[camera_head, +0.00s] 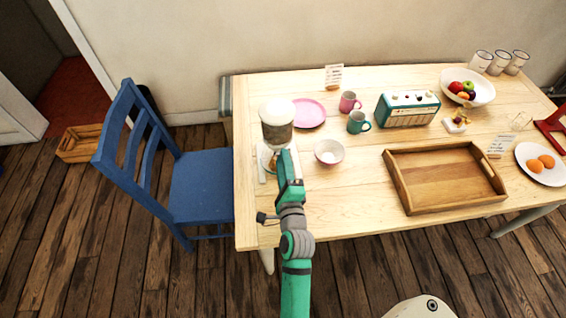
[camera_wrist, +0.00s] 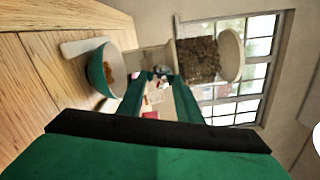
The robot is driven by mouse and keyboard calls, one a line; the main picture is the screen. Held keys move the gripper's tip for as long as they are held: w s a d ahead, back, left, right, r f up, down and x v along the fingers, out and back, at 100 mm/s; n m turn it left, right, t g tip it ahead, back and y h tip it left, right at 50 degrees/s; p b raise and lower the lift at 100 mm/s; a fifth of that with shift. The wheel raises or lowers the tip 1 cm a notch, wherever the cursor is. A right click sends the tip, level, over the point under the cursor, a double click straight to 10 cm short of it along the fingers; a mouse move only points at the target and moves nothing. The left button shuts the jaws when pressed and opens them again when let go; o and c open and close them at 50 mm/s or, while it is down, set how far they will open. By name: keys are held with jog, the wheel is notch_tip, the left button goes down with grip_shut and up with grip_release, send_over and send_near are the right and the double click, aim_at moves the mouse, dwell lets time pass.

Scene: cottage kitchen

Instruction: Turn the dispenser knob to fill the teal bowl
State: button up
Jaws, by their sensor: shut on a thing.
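The dispenser (camera_head: 277,126) stands near the left end of the table, with a pale lid and brown contents in its clear hopper. The dispenser appears sideways in the wrist view (camera_wrist: 199,60). The teal bowl (camera_wrist: 98,70) sits under its outlet on a pale base, with some brown pieces in it. In the head view the bowl is mostly hidden behind my gripper. My gripper (camera_head: 285,158) reaches to the dispenser's front, and its fingers also show in the wrist view (camera_wrist: 158,82). They are shut on the knob (camera_wrist: 161,71), which is mostly hidden between them.
A pink plate (camera_head: 310,113), a pink mug (camera_head: 348,102), a teal mug (camera_head: 358,123) and a small pale bowl (camera_head: 329,153) stand right of the dispenser. A wooden tray (camera_head: 445,207) lies farther right. A blue chair (camera_head: 200,185) stands at the table's left end.

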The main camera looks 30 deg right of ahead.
dwell(0.3)
jog(key=o, duration=1)
jog(key=shift+o, duration=0.2)
jog(key=v, duration=1)
jog(key=shift+s, duration=0.4)
jog(key=shift+a, duration=0.15)
dwell(0.5)
jog(key=s+a+f+n+y, duration=0.1)
jog(key=s+a+n+y, duration=0.2)
jog(key=s+a+n, duration=0.7)
jog(key=s+a+f+n+g+y, duration=0.1)
jog(key=s+a+n+y, duration=0.3)
jog(key=s+a+n, duration=0.7)
jog(key=a+f+n, duration=0.1)
jog(key=a+n, duration=0.1)
jog(key=n, duration=0.3)
jog(key=shift+s+a, duration=0.25)
jog(key=shift+s, duration=0.05)
